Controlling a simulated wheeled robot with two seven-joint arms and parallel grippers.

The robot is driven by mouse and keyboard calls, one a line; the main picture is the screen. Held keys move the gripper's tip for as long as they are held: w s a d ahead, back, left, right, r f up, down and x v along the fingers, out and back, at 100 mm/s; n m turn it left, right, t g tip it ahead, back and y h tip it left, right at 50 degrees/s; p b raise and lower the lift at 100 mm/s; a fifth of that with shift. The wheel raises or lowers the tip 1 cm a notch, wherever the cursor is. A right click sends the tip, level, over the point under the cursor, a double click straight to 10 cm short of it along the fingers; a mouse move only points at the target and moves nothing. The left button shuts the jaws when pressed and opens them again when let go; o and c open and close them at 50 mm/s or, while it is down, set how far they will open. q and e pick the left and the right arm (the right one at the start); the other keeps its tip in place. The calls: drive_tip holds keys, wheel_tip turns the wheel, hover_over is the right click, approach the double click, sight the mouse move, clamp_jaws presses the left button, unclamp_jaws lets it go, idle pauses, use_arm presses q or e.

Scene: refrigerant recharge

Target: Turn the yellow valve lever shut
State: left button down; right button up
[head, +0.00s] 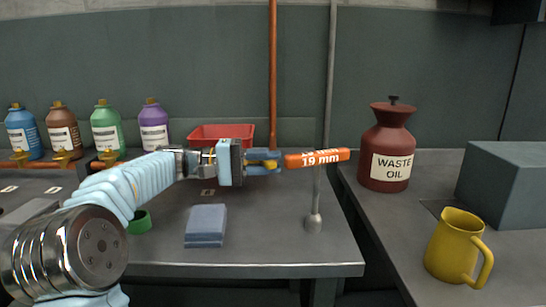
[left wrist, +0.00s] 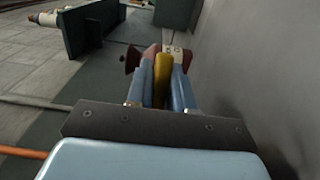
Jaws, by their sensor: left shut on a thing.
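My left gripper (head: 268,161) reaches in from the left above the middle table. Its blue fingers are shut on a narrow yellow piece, which shows between them in the left wrist view (left wrist: 162,78). An orange bar marked "19 mm" (head: 318,158) extends right from the fingertips; I cannot tell whether it joins the yellow piece. Small yellow valve levers (head: 63,157) sit on an orange pipe by the bottles at the left; I cannot tell their exact positions. My right gripper is not in view.
A red tray (head: 222,133), a grey-blue block (head: 206,225) and a green ring (head: 139,222) are on the middle table. A waste oil can (head: 388,150) and yellow mug (head: 456,247) stand on the right table. A grey vertical pipe (head: 330,80) rises behind the orange bar.

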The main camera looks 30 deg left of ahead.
use_arm(q)
drive_tip(key=shift+g, duration=0.3)
drive_tip(key=c, duration=1.1)
unclamp_jaws()
